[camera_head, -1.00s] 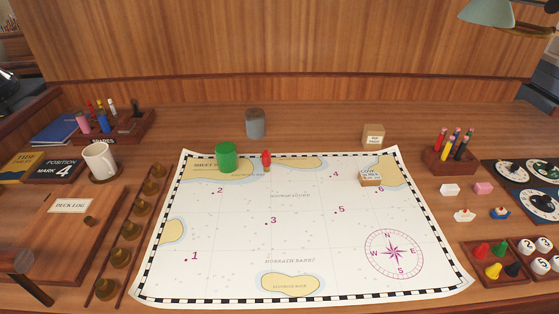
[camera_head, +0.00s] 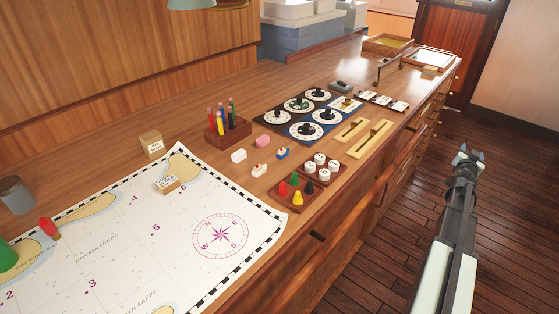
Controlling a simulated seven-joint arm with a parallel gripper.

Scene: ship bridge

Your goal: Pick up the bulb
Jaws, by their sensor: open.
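The bulb (camera_head: 48,228) looks red with a small brass-coloured base. It is near the far edge of the white chart (camera_head: 120,240), at the left of the picture. A green object (camera_head: 6,256) is beside it, cut off by the left picture edge. My gripper (camera_head: 468,154) is at the right, over the floor beyond the desk's front edge, far from the bulb. It is open, and I see nothing between its fingers.
A grey canister (camera_head: 14,194) and a small wooden block (camera_head: 152,143) stand behind the chart. The desk's front edge lies between chart and gripper.

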